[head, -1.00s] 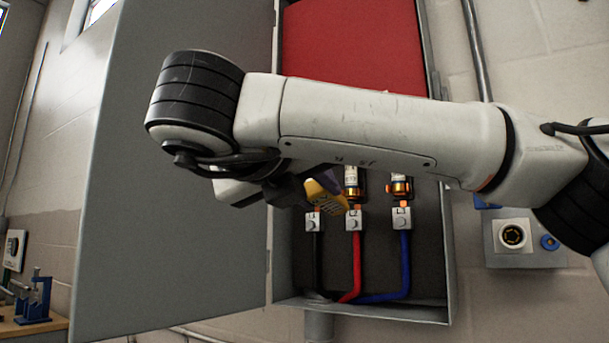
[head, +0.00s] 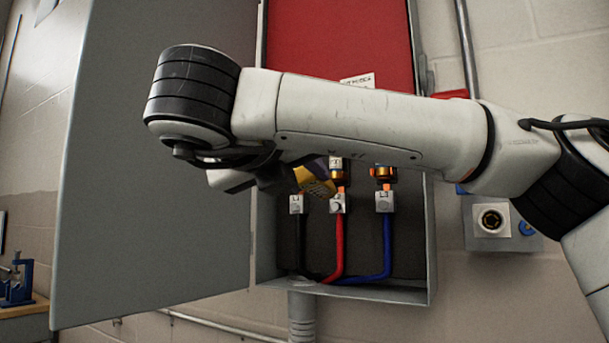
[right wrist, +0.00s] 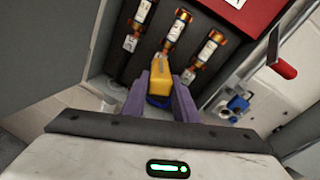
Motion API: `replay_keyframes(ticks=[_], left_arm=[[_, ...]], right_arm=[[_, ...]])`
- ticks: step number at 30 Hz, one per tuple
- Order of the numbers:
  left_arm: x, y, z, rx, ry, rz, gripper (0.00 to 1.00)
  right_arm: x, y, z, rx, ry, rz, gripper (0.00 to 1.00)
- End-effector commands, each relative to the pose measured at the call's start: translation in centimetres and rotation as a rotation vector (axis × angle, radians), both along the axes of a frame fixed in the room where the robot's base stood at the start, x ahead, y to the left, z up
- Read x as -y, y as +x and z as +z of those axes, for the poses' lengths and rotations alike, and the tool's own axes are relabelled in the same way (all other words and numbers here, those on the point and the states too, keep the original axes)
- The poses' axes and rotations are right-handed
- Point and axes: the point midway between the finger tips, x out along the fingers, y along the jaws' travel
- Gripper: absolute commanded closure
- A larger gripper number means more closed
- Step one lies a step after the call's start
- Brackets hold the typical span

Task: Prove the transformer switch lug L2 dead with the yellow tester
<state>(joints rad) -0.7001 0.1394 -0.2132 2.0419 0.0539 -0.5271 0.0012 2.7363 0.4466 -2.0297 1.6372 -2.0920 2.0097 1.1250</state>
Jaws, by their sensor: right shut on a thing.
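The yellow tester (head: 315,183) is gripped in my right gripper (head: 292,178), which is partly hidden behind my own arm in the head view. In the right wrist view the tester (right wrist: 158,75) sits between the two purple fingers (right wrist: 160,98), its far end toward the lugs. In the head view that end is just up and left of the middle lug L2 (head: 338,204), where the red cable joins. I cannot tell whether it touches. Lug L1 (head: 297,204) with the black cable is to the left, lug L3 (head: 385,201) with the blue cable to the right. My left gripper is not in view.
The grey cabinet (head: 428,240) stands open, its wide door (head: 150,220) on the left. A red panel (head: 335,40) covers its upper part. A socket box (head: 490,222) is on the wall at right, and a bench (head: 25,312) with a blue fixture at far left.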

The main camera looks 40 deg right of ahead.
Motion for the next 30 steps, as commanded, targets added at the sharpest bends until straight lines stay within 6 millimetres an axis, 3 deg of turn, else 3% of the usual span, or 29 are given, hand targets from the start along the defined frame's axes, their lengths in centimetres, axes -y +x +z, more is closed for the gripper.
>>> replay_keyframes(ticks=[30], left_arm=[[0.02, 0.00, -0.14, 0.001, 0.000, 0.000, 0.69]], right_arm=[[0.96, 0.40, 0.05, 0.002, 0.001, 0.000, 0.96]])
